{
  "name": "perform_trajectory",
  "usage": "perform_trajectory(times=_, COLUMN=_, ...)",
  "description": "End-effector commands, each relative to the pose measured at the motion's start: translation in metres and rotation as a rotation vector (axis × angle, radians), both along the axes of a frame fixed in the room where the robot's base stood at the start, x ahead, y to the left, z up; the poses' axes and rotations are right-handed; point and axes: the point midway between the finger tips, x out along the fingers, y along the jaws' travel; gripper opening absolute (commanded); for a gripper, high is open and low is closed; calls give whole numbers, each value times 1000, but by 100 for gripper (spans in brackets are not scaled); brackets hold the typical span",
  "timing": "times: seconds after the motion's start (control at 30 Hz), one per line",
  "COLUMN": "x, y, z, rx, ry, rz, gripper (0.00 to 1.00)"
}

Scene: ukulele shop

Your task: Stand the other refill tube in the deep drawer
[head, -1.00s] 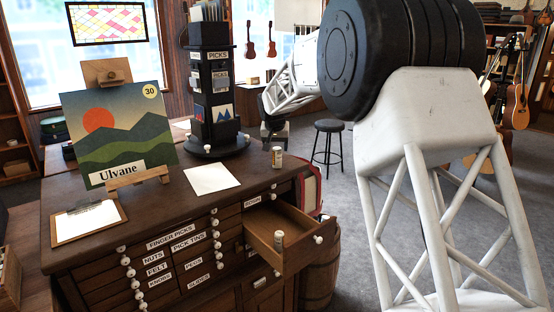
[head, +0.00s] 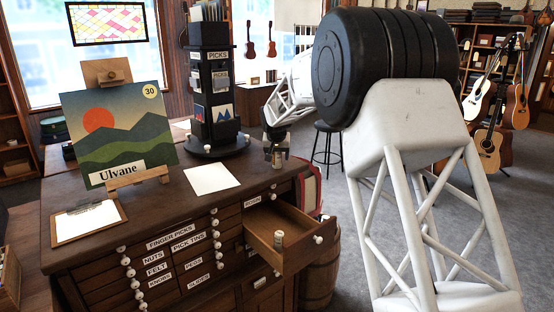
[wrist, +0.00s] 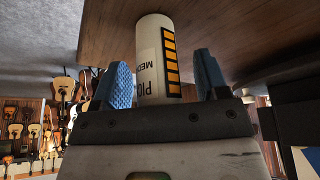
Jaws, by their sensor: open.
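One refill tube (head: 277,159) stands on the cabinet top near its right end. In the wrist view this tube (wrist: 152,55) is white with orange bars and black print, and appears upside down in the picture. My gripper (wrist: 158,88) is open, with a blue finger on each side of the tube and gaps visible. In the head view my gripper (head: 276,148) hides the tube's upper part.
The drawer sticks out from the wooden cabinet (head: 125,210), its floor otherwise bare. A white paper (head: 212,178), an easel picture (head: 118,130) and a clipboard (head: 88,220) lie or stand further left.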

Motion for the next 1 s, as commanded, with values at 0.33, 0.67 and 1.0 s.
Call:
perform_trajectory(times=0.33, x=0, y=0, z=0, rx=0, ry=0, rz=0, gripper=42)
perform_trajectory(times=0.67, x=0, y=0, z=0, rx=0, ry=0, rz=0, gripper=10)
perform_trajectory(times=1.0, x=0, y=0, z=9, rx=0, ry=-1, rz=0, gripper=10)
